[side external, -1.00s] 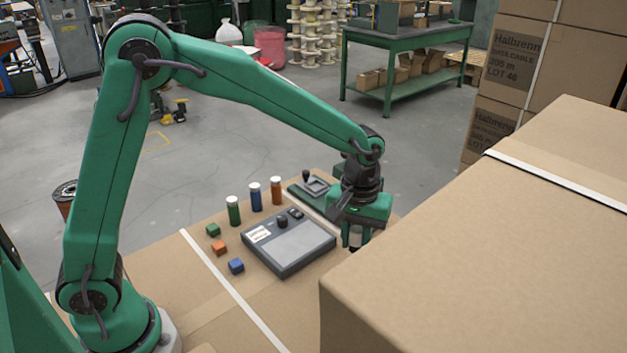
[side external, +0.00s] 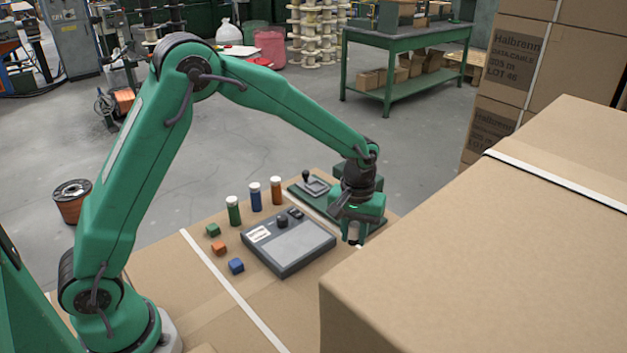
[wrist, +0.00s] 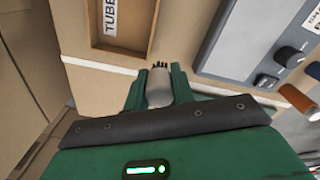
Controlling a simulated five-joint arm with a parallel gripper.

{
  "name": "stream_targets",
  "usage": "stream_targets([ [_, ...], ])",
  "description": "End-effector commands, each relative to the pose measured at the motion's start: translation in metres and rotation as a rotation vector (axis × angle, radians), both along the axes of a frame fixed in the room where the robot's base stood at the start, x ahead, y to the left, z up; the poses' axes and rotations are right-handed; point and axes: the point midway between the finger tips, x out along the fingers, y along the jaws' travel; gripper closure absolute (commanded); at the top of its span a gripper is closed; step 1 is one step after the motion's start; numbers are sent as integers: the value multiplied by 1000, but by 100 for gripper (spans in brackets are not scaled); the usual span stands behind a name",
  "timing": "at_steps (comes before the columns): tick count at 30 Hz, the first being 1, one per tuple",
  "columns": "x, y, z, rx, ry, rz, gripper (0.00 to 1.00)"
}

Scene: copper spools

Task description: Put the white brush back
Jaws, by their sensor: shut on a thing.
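My gripper (wrist: 158,84) is shut on the white brush (wrist: 159,90) in the wrist view. The brush is a pale, rounded body with short dark bristles at its far end, held between the two green fingers. In the side external view my gripper (side external: 355,236) points down just right of the grey panel device, and the brush is too small there to make out well. An open cardboard-coloured tray (wrist: 151,30) with a label reading "TUBE" lies ahead of the fingers in the wrist view. I cannot tell whether the brush touches anything below.
The grey panel device (side external: 290,243) with knobs stands left of my gripper. Green (side external: 233,213), blue (side external: 256,199) and orange (side external: 276,192) bottles stand behind it, with small coloured cubes to its left. A large carton (side external: 500,240) rises close on the right.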

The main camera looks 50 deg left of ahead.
Motion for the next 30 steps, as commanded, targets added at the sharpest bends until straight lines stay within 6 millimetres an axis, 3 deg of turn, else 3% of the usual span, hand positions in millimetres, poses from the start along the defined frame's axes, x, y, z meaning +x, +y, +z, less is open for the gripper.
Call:
stream_targets([
  [9,22,28,-21,0,-1,0,97],
  [19,23,29,-28,1,0,-1,97],
  [30,23,29,-62,1,0,-1,97],
])
